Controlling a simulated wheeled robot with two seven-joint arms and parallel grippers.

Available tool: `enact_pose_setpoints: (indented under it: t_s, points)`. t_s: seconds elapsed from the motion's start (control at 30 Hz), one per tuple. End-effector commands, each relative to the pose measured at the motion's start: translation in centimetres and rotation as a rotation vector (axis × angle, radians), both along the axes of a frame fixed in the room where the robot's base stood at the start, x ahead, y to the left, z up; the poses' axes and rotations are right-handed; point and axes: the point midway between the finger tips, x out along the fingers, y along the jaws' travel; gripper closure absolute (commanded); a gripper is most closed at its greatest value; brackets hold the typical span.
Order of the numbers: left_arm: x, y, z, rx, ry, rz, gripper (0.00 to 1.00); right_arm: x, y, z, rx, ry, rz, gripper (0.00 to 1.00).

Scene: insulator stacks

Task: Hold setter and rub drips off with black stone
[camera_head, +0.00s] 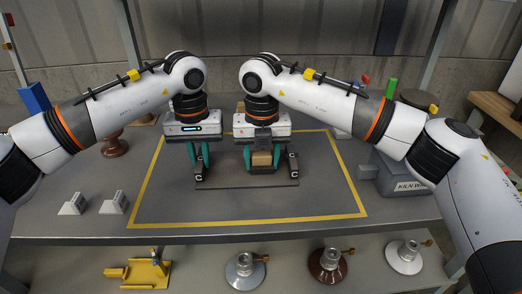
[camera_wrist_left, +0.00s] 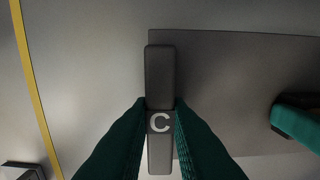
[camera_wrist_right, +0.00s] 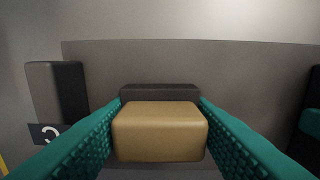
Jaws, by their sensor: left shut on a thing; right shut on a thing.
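The setter, a flat dark grey plate (camera_head: 236,183), lies on the mat; it also shows in the left wrist view (camera_wrist_left: 235,85) and right wrist view (camera_wrist_right: 230,62). Dark blocks marked C stand at its left and right ends. My left gripper (camera_head: 199,166) is shut on the left C block (camera_wrist_left: 160,75) at the setter's edge. My right gripper (camera_head: 262,160) is shut on a tan block (camera_wrist_right: 160,130) over the setter. A black block (camera_wrist_right: 160,92), apparently the stone, shows just beyond it; I cannot tell whether they are joined or touch the setter.
The right C block (camera_head: 293,167) stands beside my right gripper. A yellow line (camera_head: 250,219) frames the mat, whose front is clear. Two grey blocks (camera_head: 72,204) sit at left, a labelled grey container (camera_head: 408,186) at right. Insulators and a yellow fixture (camera_head: 148,271) are on the lower shelf.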

Motion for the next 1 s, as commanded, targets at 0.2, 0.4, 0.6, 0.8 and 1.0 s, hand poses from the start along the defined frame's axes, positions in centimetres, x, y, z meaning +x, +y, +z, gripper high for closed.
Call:
enact_pose_setpoints:
  t_s: [0.2, 0.4, 0.6, 0.8, 1.0]
  points:
    - [0.1, 0.0, 0.2, -0.004, -0.004, 0.003, 1.0, -2.1, 0.0, -0.2, -0.002, 0.005, 0.003, 0.78]
    - [0.1, 0.0, 0.2, -0.004, -0.004, 0.003, 1.0, -2.8, 0.1, 1.5, -0.001, 0.0, 0.002, 0.78]
    - [0.1, 0.0, 0.2, -0.003, -0.003, 0.002, 1.0, -2.8, 0.0, 3.6, -0.001, 0.002, 0.001, 0.78]
    - [0.1, 0.0, 0.2, -0.003, -0.003, 0.002, 1.0, -2.8, 0.0, 5.5, 0.0, 0.0, 0.0, 0.78]
    - [0.1, 0.0, 0.1, -0.002, -0.002, 0.002, 1.0, -2.8, 0.0, 7.3, -0.001, 0.0, 0.001, 0.78]
